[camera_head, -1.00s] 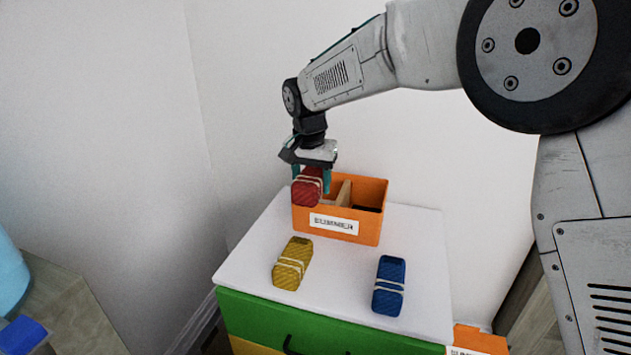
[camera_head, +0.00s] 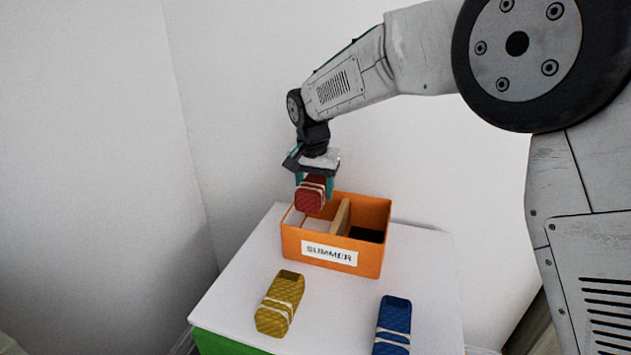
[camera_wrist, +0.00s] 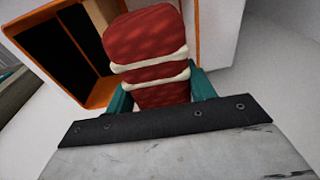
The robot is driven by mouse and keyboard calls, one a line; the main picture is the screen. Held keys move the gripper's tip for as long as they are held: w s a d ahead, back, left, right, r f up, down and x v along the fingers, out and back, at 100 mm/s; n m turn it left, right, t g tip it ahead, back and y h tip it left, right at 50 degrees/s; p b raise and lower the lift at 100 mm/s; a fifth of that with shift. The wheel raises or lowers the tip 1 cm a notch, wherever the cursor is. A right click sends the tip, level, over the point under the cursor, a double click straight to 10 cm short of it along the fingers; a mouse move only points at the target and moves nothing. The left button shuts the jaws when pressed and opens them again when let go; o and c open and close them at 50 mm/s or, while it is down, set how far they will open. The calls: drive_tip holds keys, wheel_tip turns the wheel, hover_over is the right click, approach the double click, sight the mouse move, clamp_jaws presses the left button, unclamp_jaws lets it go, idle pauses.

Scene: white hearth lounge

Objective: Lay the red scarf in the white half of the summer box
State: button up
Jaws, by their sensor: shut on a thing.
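The red scarf (camera_head: 310,195) is a rolled bundle with pale bands. My gripper (camera_head: 315,182) is shut on it and holds it above the left part of the orange summer box (camera_head: 372,262). The scarf also fills the middle of the wrist view (camera_wrist: 146,45), between the teal fingers of my gripper (camera_wrist: 160,95). The box has a SUMMER label and a wooden divider (camera_head: 340,217). Its left half (camera_head: 316,224) is white inside, partly behind the scarf. Its right half (camera_head: 367,235) is black inside and looks empty.
The box stands on a white cabinet top (camera_head: 240,275). A yellow rolled scarf (camera_head: 279,304) lies in front of the box, and a blue one (camera_head: 393,325) lies to the right. White walls stand behind and to the left.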

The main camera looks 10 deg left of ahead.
drive_tip(key=shift+f, duration=2.2)
drive_tip(key=o, duration=1.1)
